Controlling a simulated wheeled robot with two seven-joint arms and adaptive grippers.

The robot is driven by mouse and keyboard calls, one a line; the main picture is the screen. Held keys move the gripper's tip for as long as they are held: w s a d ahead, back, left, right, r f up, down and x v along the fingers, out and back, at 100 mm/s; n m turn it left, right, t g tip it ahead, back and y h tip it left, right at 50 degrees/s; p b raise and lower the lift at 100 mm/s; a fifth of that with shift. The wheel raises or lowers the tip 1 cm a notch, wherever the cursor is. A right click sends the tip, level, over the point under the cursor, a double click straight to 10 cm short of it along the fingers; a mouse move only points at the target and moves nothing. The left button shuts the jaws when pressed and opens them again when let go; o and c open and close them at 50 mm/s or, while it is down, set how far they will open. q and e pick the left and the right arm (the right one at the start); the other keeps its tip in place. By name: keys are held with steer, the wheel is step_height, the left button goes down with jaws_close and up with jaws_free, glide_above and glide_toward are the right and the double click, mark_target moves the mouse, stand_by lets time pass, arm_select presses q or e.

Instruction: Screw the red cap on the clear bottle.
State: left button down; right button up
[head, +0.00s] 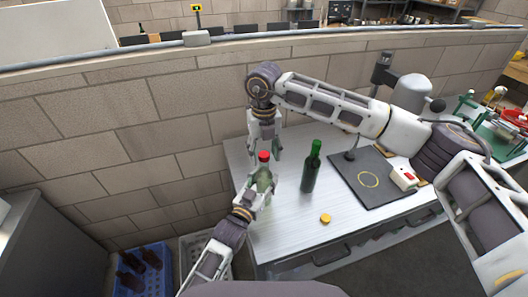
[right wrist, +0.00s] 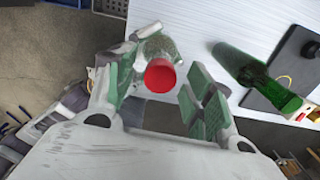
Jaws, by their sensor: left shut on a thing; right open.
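The clear bottle (head: 264,178) stands upright near the left edge of the white table, with the red cap (head: 264,155) on its mouth. My left gripper (head: 257,192) is shut around the bottle's body. My right gripper (head: 265,146) is above, pointing down, with its fingers open on both sides of the cap. In the right wrist view the cap (right wrist: 160,75) lies between the open green-padded fingers (right wrist: 158,98), apart from both. Whether the cap's thread is engaged cannot be seen.
A green bottle (head: 311,167) stands to the right on the white table (head: 285,232), with a yellow cap (head: 326,219) in front. A dark mat (head: 362,192) with a yellow ring and a red-and-white device (head: 404,178) lie further right. A blue crate (head: 142,275) is on the floor.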

steer(key=shift+r, duration=0.1)
step_height(320, 180, up, 12)
stand_by(0.9)
arm_select(q)
steer(key=c, duration=0.5)
jaws_free()
steer(key=shift+c, duration=0.2)
steer(key=shift+s, duration=0.15)
steer(key=v, duration=1.1)
steer(key=shift+s+a, duration=0.3)
steer(key=shift+s, duration=0.1)
arm_select(e)
steer(key=shift+f, duration=0.2)
